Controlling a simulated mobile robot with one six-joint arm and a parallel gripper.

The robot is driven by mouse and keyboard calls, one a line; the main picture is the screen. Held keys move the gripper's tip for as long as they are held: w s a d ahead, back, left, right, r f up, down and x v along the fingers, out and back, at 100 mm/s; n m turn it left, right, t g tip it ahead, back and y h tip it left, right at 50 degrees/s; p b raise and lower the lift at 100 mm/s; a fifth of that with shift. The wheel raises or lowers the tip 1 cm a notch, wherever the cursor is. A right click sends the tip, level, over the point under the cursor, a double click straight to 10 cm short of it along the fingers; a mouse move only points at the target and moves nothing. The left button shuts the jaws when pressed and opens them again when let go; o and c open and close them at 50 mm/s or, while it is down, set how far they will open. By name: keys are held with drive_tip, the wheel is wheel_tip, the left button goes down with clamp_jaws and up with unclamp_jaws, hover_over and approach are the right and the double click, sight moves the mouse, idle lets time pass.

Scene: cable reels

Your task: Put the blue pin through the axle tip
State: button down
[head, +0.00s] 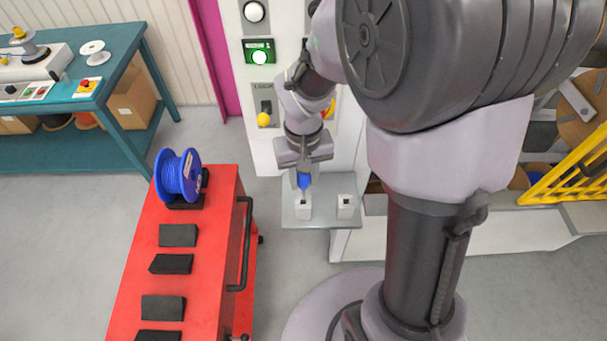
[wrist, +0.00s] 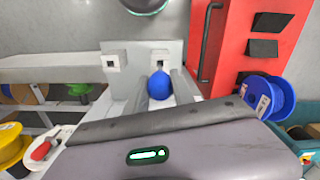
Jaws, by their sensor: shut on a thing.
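The blue pin (head: 304,181) is between the fingers of my gripper (head: 304,174), just over the left white block (head: 304,209) on a small grey shelf. Its rounded blue head (wrist: 160,86) shows between the two fingers (wrist: 162,93) in the wrist view. My gripper is shut on this head. The pin's lower part is largely hidden, and I cannot tell whether it still sits in the block's hole. I cannot make out the axle tip in either view.
The shelf (head: 325,188) also carries a second white block (head: 346,206) with a square hole. A panel with a green-lit button (head: 259,52) stands behind. A red cart (head: 207,240) with a blue reel (head: 178,176) stands left. A yellow guard (head: 570,172) is at right.

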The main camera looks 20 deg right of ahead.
sight(303, 200)
drive_tip(key=shift+f+b, duration=2.75)
drive_tip(key=shift+f, duration=0.8)
drive_tip(key=c, duration=1)
unclamp_jaws()
wheel_tip(303, 200, up, 18)
drive_tip(key=p, duration=0.6)
drive_tip(key=shift+f, duration=0.2)
drive_tip(key=shift+f, duration=0.1)
